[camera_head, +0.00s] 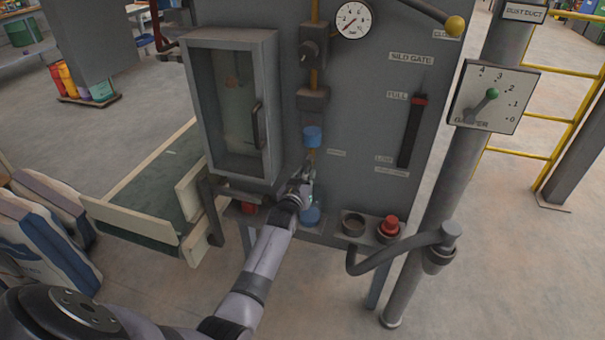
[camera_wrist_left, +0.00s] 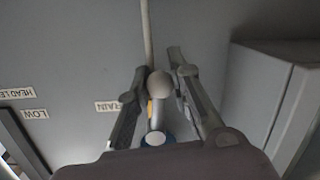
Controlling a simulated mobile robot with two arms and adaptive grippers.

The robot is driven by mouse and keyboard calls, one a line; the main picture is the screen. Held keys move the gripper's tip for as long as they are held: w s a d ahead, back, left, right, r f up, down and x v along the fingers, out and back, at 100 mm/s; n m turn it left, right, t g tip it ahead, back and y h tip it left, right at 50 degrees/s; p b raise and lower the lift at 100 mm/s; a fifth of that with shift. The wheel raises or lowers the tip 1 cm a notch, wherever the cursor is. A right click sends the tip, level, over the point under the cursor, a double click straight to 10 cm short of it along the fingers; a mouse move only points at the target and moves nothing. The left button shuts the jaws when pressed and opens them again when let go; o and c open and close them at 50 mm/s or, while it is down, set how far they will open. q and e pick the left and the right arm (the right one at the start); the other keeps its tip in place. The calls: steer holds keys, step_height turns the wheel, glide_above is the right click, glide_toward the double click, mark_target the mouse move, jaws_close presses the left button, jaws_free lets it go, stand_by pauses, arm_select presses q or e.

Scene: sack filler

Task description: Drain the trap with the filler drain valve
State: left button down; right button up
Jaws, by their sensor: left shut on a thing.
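The blue trap bowl (camera_head: 312,136) hangs on the pipe on the grey filler panel, and its blue also shows at the bottom of the left wrist view (camera_wrist_left: 155,140). The drain valve sits just below it, beside the drain label (camera_wrist_left: 107,106). In the left wrist view a pale round part of the drain valve (camera_wrist_left: 159,84) lies between my fingers, with a bit of yellow beside it. My left gripper (camera_head: 304,176) is shut on the drain valve and partly hides it in the head view. My right gripper is not in view.
A blue part (camera_head: 310,215) sits below my gripper. A red button (camera_head: 390,225) and dark cup (camera_head: 353,223) are on the ledge to the right. A glass-fronted cabinet (camera_head: 268,100) stands close left. A pressure gauge (camera_head: 353,20) is above.

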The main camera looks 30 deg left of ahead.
arm_select(q)
steer(key=shift+d+n, duration=0.2)
steer(key=shift+n, duration=0.2)
steer(key=c, duration=1.4)
jaws_free()
steer(key=v, duration=1.2)
steer(key=shift+a, duration=0.1)
